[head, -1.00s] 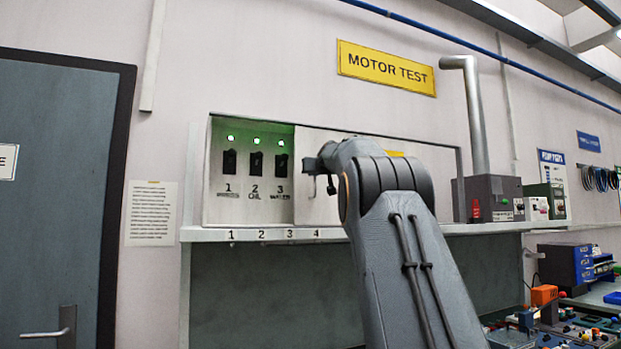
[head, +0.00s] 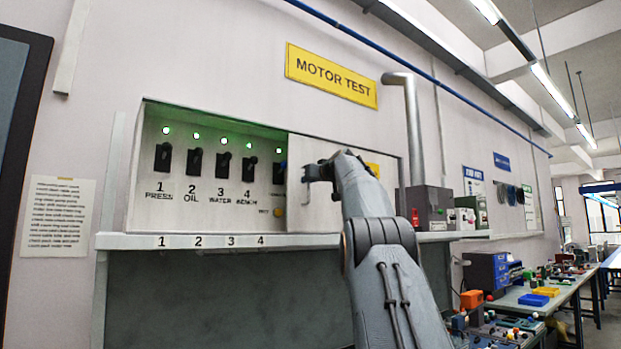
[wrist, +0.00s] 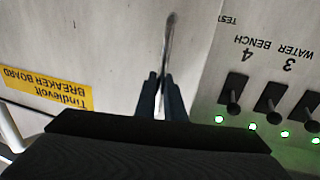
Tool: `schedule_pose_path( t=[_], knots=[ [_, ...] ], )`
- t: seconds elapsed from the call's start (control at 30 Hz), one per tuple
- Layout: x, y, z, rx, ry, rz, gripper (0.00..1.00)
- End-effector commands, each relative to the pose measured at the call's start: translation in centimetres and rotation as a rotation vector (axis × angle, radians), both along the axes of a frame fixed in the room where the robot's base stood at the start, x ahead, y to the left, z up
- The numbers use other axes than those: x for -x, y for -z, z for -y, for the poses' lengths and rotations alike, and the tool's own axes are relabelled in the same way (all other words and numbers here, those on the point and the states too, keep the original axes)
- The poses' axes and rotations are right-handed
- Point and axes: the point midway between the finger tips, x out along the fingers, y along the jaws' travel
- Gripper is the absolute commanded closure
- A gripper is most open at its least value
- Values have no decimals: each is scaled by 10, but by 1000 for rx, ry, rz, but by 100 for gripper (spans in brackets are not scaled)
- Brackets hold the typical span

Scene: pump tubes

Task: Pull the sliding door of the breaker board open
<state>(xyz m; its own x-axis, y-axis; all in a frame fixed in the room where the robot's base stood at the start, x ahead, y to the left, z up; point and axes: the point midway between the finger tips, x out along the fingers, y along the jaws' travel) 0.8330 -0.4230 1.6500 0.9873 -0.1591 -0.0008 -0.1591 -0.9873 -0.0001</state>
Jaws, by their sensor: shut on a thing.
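The breaker board is a pale wall box (head: 132,195) with a white sliding door (head: 318,148) covering its right part. Its left part is open and shows black switches under green lights. My gripper (head: 308,174) is at the door's left edge. In the wrist view, which is upside down, my gripper (wrist: 160,85) is shut on the door's thin upright handle (wrist: 168,40). The door with its yellow label (wrist: 45,80) is on the left there, and the uncovered switches are on the right. My arm hides part of the door in the head view.
A numbered ledge (head: 205,241) runs under the board. A grey box (head: 432,208) and a metal pipe (head: 405,130) stand to the right. A bench with blue drawers (head: 488,270) and loose parts is further right. A paper notice (head: 57,215) hangs at left.

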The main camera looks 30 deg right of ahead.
Motion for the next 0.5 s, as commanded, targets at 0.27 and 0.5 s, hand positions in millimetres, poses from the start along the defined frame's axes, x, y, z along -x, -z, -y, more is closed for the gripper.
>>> schedule_pose_path(
  t=[0.27, 0.5],
  knots=[
    [-1, -1, -1, 0, -3, 4, 100],
    [-1, -1, -1, -1, -2, 3, 72]
  ],
)
